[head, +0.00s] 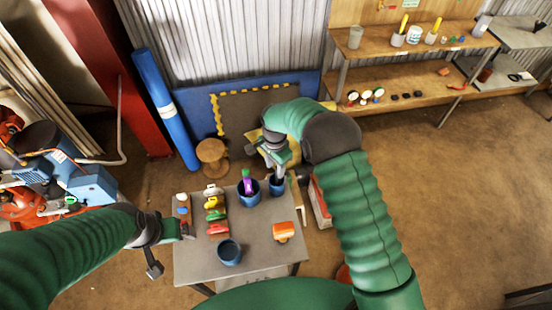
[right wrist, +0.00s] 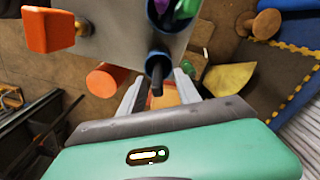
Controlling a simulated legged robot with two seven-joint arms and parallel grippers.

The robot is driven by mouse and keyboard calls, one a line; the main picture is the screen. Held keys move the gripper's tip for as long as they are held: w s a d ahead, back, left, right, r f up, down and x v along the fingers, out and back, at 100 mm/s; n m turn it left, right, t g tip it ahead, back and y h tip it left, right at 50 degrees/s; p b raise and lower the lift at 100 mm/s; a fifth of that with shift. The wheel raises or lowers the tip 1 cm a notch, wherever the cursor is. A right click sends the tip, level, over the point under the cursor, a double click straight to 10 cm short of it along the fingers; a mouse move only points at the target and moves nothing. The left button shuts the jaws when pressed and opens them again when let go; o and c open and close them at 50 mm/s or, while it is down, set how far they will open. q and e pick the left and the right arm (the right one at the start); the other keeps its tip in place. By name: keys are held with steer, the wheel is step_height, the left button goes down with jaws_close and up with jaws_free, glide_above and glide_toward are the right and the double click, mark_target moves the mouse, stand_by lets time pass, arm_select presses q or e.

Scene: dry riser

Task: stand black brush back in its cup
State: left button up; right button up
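The black brush (right wrist: 157,78) is a dark upright handle in the right wrist view, at the mouth of a small blue cup (right wrist: 151,56). This cup (head: 277,189) stands at the back right of the grey table in the head view. My right gripper (head: 273,160) is just above it. In the right wrist view its fingers (right wrist: 160,88) are spread on both sides of the brush, with gaps. The brush's lower end is hidden. My left gripper (head: 182,229) is at the table's left edge; its finger opening is unclear.
Another blue cup (head: 229,259) stands at the front of the table (head: 262,225). An orange block tool (head: 284,232) is at the right, and several coloured items lie at the left.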

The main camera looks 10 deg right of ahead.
step_height(320, 180, up, 16)
steer(key=b, duration=0.3)
steer(key=s+d+f+n+t+b, duration=0.1)
steer(key=s+d+f+n, duration=0.1)
steer(key=s+n, duration=0.2)
steer(key=s+d+f+n, duration=0.3)
steer(key=s+n, duration=0.1)
steer(key=s, duration=0.7)
steer(key=s+d+f+n+t+b, duration=0.1)
steer(key=s+d+f+n, duration=0.2)
steer(key=s, duration=0.4)
steer(key=shift+s+d+f+n+t+b, duration=0.15)
steer(key=shift+s+f+n+t+b, duration=0.15)
steer(key=shift+n, duration=0.2)
